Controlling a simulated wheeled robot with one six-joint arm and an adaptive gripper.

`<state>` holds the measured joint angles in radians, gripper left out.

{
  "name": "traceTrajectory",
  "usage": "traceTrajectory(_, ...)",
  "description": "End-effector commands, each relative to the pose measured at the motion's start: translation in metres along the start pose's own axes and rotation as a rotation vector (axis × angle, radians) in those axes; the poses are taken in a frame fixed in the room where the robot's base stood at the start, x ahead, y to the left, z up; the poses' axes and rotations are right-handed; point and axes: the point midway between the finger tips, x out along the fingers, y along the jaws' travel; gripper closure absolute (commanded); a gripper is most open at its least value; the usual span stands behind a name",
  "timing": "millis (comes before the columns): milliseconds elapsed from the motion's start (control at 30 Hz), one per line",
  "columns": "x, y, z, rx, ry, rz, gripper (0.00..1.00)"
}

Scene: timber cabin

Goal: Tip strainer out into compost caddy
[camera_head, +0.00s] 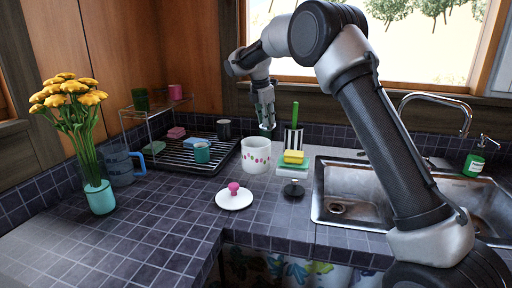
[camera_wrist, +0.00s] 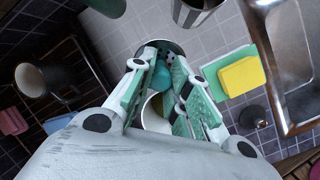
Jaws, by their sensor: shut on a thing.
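The white caddy (camera_head: 255,158) with pink marks stands open on the tiled counter. Its white lid (camera_head: 234,202) with a pink knob lies in front of it. My gripper (camera_head: 267,122) is above the caddy, pointing down. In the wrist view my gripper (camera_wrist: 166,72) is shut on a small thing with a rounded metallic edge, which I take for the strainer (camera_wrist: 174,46). The fingers hide much of it, and its tilt and contents are unclear. A white curved rim of the caddy (camera_wrist: 154,112) shows between and behind the fingers.
A yellow sponge (camera_head: 294,157), a striped holder (camera_head: 293,139) with a green brush and a dark knobbed object (camera_head: 293,190) stand to the right, before the sink (camera_head: 357,180). A drying rack (camera_head: 178,160) with mugs is left. Flowers in a vase (camera_head: 99,197) stand farther left.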

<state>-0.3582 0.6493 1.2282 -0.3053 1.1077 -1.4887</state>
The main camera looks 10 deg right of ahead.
Motion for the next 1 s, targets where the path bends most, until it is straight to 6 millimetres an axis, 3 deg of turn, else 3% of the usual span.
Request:
traceTrajectory(433, 0.016, 0.016, 0.027, 0.001, 0.206, -0.117, 1.0)
traceTrajectory(1000, 0.02, 0.02, 0.035, -0.001, 0.279, -0.162, 1.0)
